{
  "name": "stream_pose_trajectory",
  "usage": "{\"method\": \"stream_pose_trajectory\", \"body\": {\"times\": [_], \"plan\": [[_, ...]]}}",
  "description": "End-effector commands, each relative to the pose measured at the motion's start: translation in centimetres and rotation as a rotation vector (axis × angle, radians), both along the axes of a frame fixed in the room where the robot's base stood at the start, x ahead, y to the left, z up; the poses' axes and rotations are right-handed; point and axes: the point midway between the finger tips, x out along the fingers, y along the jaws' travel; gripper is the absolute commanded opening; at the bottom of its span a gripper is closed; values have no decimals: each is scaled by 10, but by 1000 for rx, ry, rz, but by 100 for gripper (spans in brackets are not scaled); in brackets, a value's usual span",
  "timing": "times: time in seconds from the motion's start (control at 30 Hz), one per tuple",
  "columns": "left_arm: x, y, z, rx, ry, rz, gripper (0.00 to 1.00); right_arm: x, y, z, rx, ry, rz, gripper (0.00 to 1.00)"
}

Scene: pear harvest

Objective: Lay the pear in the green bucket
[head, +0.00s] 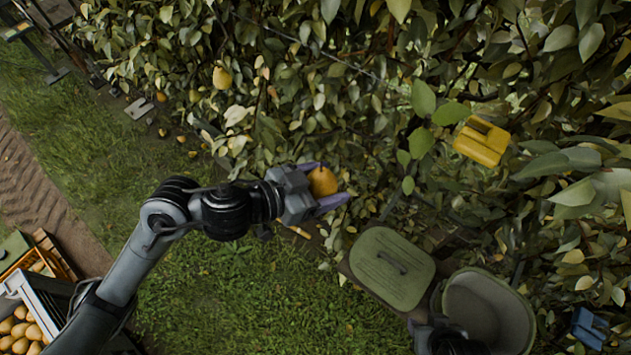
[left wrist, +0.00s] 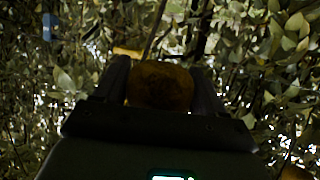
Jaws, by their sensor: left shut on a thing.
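A ripe yellow-orange pear (head: 323,181) sits between the purple-edged fingers of my left gripper (head: 327,188), which is shut on it. The gripper holds it up in front of the hedge, above and left of the bucket. In the left wrist view the pear (left wrist: 160,85) shows dark between the two fingers.
Leafy branches (head: 330,90) fill the top and right, with another pear (head: 222,78) hanging at upper left. A yellow object (head: 481,141) and a blue one (head: 589,327) are among the leaves. Crates with pears stand at lower left. Open grass (head: 260,290) lies below my left arm.

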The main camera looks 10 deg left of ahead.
Motion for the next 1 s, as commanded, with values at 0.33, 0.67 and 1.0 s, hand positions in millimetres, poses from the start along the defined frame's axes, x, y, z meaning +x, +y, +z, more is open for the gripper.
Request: {"method": "stream_pose_trajectory", "body": {"times": [0.33,0.67,1.0], "plan": [[25,-24,-29,-1,-1,-216,35,0,1,0,6,0,-4,43],[30,-33,-28,-2,-4,-195,35,0,1,0,5,0,-4,43],[35,-40,2,-5,-5,96,35,0,-1,0,-3,1,2,43]]}}
